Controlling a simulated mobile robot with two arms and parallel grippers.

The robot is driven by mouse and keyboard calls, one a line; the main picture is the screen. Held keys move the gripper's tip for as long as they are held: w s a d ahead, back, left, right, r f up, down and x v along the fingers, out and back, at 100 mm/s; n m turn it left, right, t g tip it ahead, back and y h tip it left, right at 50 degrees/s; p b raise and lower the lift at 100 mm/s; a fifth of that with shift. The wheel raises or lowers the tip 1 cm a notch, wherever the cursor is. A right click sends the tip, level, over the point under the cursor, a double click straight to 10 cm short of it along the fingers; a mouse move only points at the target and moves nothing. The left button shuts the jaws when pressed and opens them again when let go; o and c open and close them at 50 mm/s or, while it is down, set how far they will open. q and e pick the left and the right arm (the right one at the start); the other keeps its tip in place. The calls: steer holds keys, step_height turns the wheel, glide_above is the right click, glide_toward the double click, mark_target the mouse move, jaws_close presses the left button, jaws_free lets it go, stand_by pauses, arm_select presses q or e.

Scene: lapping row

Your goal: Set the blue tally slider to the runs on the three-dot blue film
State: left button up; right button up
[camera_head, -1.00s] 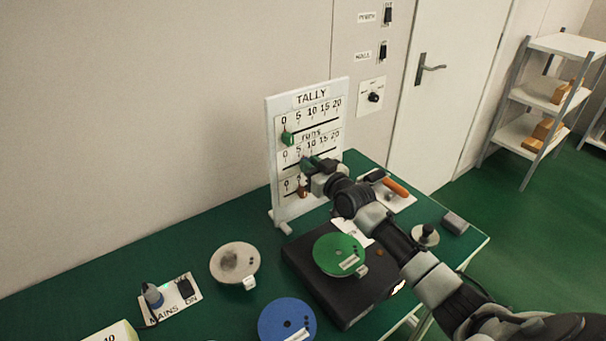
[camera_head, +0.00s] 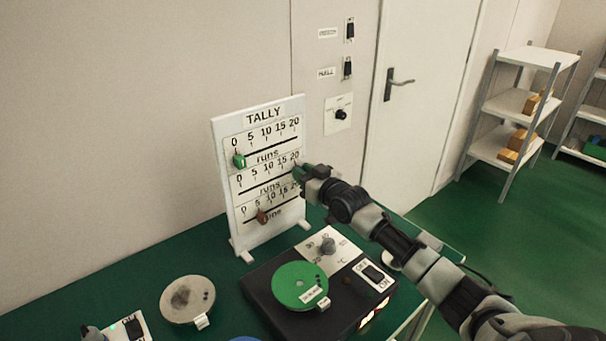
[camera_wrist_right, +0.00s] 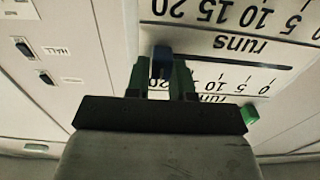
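The white tally board (camera_head: 226,190) stands upright at the back of the green table. The blue slider is hidden behind my gripper in the head view. It shows in the right wrist view as a blue knob (camera_wrist_right: 161,62) on the middle slot, close to the 20 mark. My right gripper (camera_head: 299,173) has its fingers on both sides of this knob and appears shut on it. The green slider (camera_head: 239,161) sits at 0 on the top row. The red-brown slider (camera_head: 262,217) is near 5 on the bottom row. Only an edge of the blue film (camera_head: 245,339) shows; its dots are out of view.
A green disc (camera_head: 300,283) lies on a black box (camera_head: 262,293) with a dial and a switch in front of the board. A grey disc (camera_head: 180,310) lies to its left. Wall switches (camera_head: 347,68) and a door (camera_head: 420,110) are behind; shelves (camera_head: 530,58) are at right.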

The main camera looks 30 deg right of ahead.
steer(key=o, duration=0.4)
steer(key=shift+d, duration=0.25)
steer(key=shift+a, duration=0.1)
steer(key=s+d, duration=0.1)
steer(key=s, duration=0.9)
steer(key=shift+s+d, duration=0.3)
steer(key=shift+s, duration=0.05)
